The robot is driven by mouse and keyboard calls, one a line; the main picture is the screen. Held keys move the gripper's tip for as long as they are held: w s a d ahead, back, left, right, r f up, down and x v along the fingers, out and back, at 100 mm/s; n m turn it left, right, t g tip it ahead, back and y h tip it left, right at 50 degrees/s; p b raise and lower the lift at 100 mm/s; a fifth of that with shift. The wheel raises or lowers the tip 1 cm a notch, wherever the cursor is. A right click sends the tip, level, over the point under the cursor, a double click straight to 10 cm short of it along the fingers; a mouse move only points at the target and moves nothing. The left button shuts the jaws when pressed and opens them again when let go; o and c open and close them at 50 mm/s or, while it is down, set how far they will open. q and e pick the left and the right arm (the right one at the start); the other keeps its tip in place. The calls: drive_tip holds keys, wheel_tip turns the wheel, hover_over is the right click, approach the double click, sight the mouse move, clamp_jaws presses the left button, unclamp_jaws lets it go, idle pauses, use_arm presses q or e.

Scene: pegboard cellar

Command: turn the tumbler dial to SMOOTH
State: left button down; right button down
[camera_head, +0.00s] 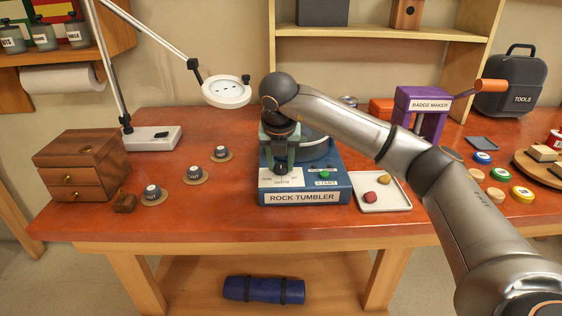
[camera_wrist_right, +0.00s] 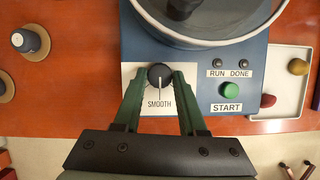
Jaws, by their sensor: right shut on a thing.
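The blue rock tumbler (camera_head: 330,187) stands on the red-brown bench, its name plate at the front. Its black dial (camera_wrist_right: 160,75) sits on a white panel; the word SMOOTH (camera_wrist_right: 160,104) is printed just below it. A thin light line runs from the dial down towards SMOOTH. My right gripper (camera_head: 281,166) reaches down over the panel; in the wrist view its green fingers (camera_wrist_right: 160,80) are shut on the dial, one on each side. The fingers cover the panel to the left and right of SMOOTH. My left gripper is not in view.
A green START button (camera_wrist_right: 229,90) and RUN and DONE lamps are right of the dial. A white tray (camera_head: 371,205) with two stones stands right of the tumbler. Several small jars (camera_head: 152,192) and a wooden drawer box (camera_head: 80,161) are at left. A purple badge maker (camera_head: 421,100) stands at right.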

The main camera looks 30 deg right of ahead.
idle(0.3)
drive_tip(key=c, duration=0.8)
unclamp_jaws()
drive_tip(key=shift+o, duration=0.2)
drive_tip(key=v, duration=1.2)
drive_tip(key=shift+r+p, duration=0.25)
drive_tip(key=shift+p, duration=0.05)
